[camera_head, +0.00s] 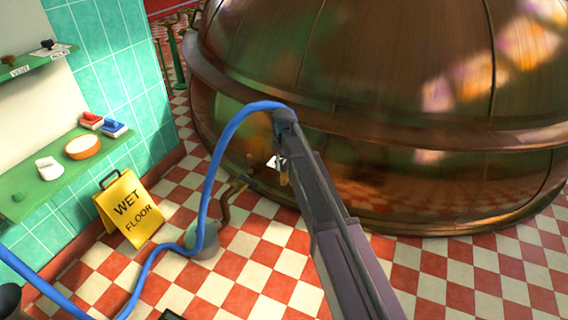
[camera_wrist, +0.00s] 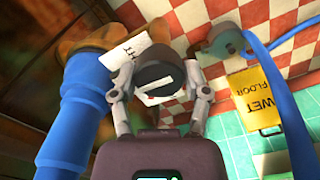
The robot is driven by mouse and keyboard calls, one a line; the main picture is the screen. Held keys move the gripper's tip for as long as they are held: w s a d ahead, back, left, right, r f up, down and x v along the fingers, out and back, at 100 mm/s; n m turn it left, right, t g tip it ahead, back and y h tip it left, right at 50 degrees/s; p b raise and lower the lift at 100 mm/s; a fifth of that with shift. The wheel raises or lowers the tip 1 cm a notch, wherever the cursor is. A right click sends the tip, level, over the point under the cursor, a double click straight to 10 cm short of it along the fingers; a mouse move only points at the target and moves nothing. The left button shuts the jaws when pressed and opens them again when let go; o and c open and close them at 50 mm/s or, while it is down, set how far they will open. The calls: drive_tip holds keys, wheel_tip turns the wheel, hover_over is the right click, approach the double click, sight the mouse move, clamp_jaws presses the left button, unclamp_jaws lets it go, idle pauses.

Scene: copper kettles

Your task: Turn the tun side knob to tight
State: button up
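The tun (camera_head: 380,170) is a large copper vessel filling the right of the head view. In the wrist view a dark round knob (camera_wrist: 155,70) with a pale line across its face sits between the fingers of my gripper (camera_wrist: 156,84). The fingers are spread on either side of it; I cannot tell whether they touch it. A white label (camera_wrist: 133,56) with partly hidden, upside-down lettering is beside the knob. A small white label (camera_head: 273,162) shows low on the tun in the head view. My arm hides the knob and most of the gripper there.
A blue hose (camera_head: 208,180) loops past my arm and along the floor by a grey rounded object (camera_head: 203,243). A yellow wet-floor sign (camera_head: 130,208) stands at left. Green shelves (camera_head: 45,195) hold small items. A brown pipe (camera_head: 228,195) runs low beside the tun. Checkered floor is open in front.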

sight(283, 162)
drive_tip(key=o, duration=0.3)
drive_tip(key=shift+n, duration=0.3)
drive_tip(key=n, duration=0.5)
wheel_tip(283, 162, up, 14)
drive_tip(key=p, duration=1.4)
drive_tip(key=s+d+r+m+p, duration=0.2)
drive_tip(key=s+d+r+p, duration=0.1)
drive_tip(key=s+d, duration=0.1)
drive_tip(key=s+d+r+m+p, duration=0.3)
drive_tip(key=s+d+r+p, duration=0.1)
drive_tip(key=s+d, duration=0.1)
drive_tip(key=s+d+r+m+p, duration=0.3)
drive_tip(key=s+d+r+p, duration=0.1)
drive_tip(key=s+d, duration=0.1)
drive_tip(key=shift+d+r, duration=0.25)
drive_tip(key=shift+d, duration=0.4)
drive_tip(key=shift+s+p, duration=0.1)
drive_tip(key=shift+p, duration=0.2)
